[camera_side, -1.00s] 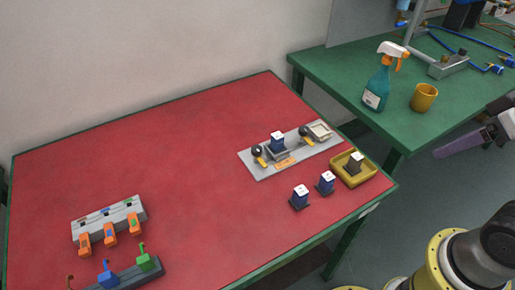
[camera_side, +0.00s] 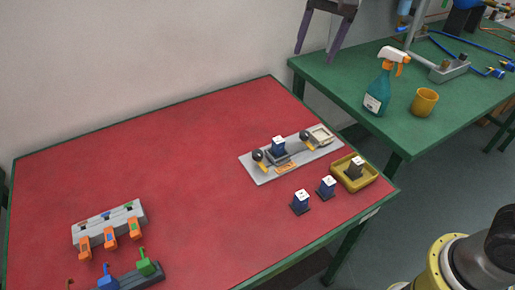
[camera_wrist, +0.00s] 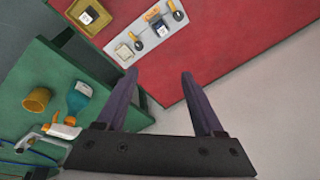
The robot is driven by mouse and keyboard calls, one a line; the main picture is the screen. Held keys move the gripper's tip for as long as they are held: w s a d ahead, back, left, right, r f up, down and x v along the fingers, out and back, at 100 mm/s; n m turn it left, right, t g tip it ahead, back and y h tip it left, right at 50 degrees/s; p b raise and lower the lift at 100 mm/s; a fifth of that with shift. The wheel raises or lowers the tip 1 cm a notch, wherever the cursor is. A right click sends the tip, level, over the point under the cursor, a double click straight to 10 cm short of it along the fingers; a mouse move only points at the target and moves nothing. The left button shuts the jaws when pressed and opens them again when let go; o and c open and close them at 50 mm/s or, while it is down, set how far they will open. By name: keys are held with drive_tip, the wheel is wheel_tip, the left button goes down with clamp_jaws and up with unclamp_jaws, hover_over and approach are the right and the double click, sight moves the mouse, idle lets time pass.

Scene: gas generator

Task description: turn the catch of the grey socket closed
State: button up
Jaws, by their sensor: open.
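A grey plate (camera_side: 262,175) lies near the right corner of the red table. A dark blue block with a white top (camera_side: 279,146) stands upright in a grey socket (camera_side: 279,159) on it. Two black-knobbed catches, one left (camera_side: 258,156) and one right (camera_side: 304,137), sit beside it. A square pale recess (camera_side: 320,134) is at the plate's right end. The plate also shows in the wrist view (camera_wrist: 150,50). My gripper (camera_wrist: 160,75) is open and empty. In the side view its fingers (camera_side: 317,50) hang high at the top, well away from the plate. I cannot tell the catches' exact angles.
Two blue blocks (camera_side: 301,202) (camera_side: 327,188) and a yellow tray (camera_side: 369,183) holding a dark block stand near the plate. A spray bottle (camera_side: 379,90) and yellow cup (camera_side: 424,101) stand on the green table. Grey and orange fixtures (camera_side: 108,226) are at left. The red table's middle is clear.

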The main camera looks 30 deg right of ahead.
drive_tip(key=w+a+f+g, duration=0.2)
drive_tip(key=w+a+f, duration=0.45)
drive_tip(key=f, duration=0.25)
drive_tip(key=n, duration=0.1)
hover_over(257, 153)
wheel_tip(257, 153, down, 7)
drive_tip(key=shift+g+h, duration=0.3)
drive_tip(key=shift+g, duration=0.1)
wheel_tip(257, 153, down, 14)
drive_tip(key=shift+d+r, duration=0.1)
drive_tip(key=shift+r, duration=0.1)
clamp_jaws()
